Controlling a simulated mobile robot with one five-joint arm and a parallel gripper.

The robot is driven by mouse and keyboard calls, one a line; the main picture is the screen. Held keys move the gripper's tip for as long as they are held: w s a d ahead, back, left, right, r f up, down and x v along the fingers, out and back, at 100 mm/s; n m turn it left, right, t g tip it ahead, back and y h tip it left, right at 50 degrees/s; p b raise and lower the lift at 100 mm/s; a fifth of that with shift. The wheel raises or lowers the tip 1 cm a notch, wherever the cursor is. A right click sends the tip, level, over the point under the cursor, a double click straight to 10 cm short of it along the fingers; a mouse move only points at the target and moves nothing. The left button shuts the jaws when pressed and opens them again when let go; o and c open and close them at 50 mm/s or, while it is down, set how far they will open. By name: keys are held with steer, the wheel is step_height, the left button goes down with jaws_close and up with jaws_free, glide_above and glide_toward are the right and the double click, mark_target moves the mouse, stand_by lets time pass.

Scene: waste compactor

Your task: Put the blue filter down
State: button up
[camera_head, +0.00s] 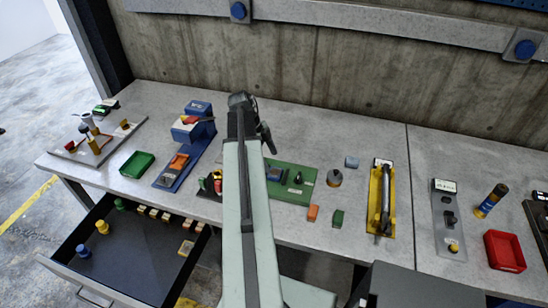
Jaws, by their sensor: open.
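My pale green arm rises through the middle of the view, and my dark gripper (262,132) is at its far end, above the back half of the workbench. It is open, and I see nothing held in it. I cannot tell surely which thing is the blue filter. A dark blue and orange cylinder (491,201) stands farther right. A blue peg-like piece (83,251) is in the open drawer. My arm hides part of the bench and of the green board (300,178).
The open drawer (150,262) juts out at front left. A blue machine (192,125), a green tray (137,164), a yellow holder (376,205) and a red tray (504,251) stand on the bench. Small blocks lie near the front edge. A concrete wall closes the back.

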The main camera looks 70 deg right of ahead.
steer(key=p+v, duration=0.3)
steer(key=v, duration=0.2)
steer(key=shift+w+r+p, duration=0.1)
steer(key=shift+r+p, duration=0.2)
steer(key=shift+r, duration=0.1)
steer(key=w+a+f+n+t+h, duration=0.1)
steer(key=w+a+f+n+t, duration=0.15)
steer(key=w+a+n, duration=2.1)
steer(key=a+n, duration=0.2)
steer(key=a, duration=0.7)
steer(key=w+a+n+t, duration=0.1)
steer(key=w+a+n, duration=0.2)
steer(key=a, duration=0.8)
steer(key=w+a+n+t+y, duration=0.1)
steer(key=w+a+n, duration=0.3)
steer(key=a+n, duration=0.3)
steer(key=a, duration=0.5)
steer(key=shift+a+r, duration=0.3)
steer(key=shift+a, duration=0.05)
steer(key=shift+f, duration=0.1)
